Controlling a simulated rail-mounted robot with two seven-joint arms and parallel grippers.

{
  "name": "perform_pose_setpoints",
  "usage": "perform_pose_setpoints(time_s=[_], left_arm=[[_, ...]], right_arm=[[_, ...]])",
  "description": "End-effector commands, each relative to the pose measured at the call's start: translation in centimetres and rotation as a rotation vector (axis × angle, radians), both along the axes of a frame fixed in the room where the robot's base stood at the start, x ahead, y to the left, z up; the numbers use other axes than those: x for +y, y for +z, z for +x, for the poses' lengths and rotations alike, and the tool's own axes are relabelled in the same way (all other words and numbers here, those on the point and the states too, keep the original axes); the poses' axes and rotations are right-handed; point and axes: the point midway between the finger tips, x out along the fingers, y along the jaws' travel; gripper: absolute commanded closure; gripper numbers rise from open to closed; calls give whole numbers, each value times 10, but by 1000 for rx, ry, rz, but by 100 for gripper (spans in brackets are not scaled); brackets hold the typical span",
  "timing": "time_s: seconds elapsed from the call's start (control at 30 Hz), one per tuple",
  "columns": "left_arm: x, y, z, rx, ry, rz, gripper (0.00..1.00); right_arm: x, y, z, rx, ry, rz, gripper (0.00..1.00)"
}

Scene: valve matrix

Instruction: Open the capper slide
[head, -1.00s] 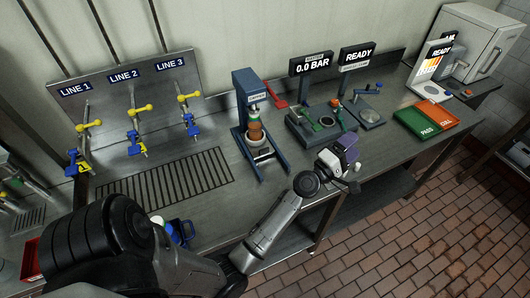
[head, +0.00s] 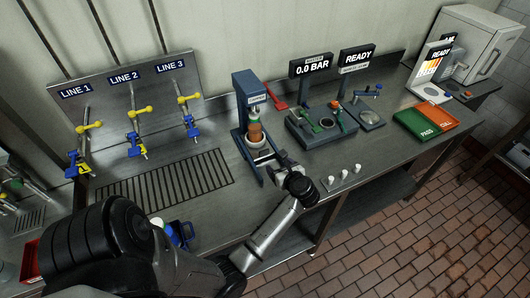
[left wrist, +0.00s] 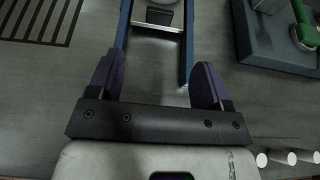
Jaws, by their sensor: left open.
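The capper (head: 247,90) is a blue upright press with a red lever (head: 275,95) at its side. An orange-brown bottle (head: 255,132) stands in it, on a pale round seat (head: 258,150). The capper's blue base rails (left wrist: 187,45) show in the left wrist view, with a pale piece and a dark block (left wrist: 160,15), perhaps the slide, between them. My left gripper (left wrist: 158,84) is open and empty, its purple fingers spread near the front ends of the rails. In the head view the left gripper (head: 282,165) is just in front of the capper's base. My right gripper is not seen.
A dark blue station (head: 318,126) with a "0.0 BAR" sign stands right of the capper. Several white knobs (head: 344,174) line the bench's front edge. A drain grille (head: 180,185) lies to the left. Green and red trays (head: 424,122) are at the right.

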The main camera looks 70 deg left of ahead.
Motion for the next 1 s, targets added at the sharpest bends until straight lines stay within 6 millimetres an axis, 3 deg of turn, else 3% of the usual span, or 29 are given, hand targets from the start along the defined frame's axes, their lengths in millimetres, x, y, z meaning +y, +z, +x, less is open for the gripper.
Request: perform_pose_setpoints(time_s=[0.6, 1.0], left_arm=[[95, -37, -2, -1, 0, 6, 28], [123, -50, -2, -3, -1, 3, 28]], right_arm=[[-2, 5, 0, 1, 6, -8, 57], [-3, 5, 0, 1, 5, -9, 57]])
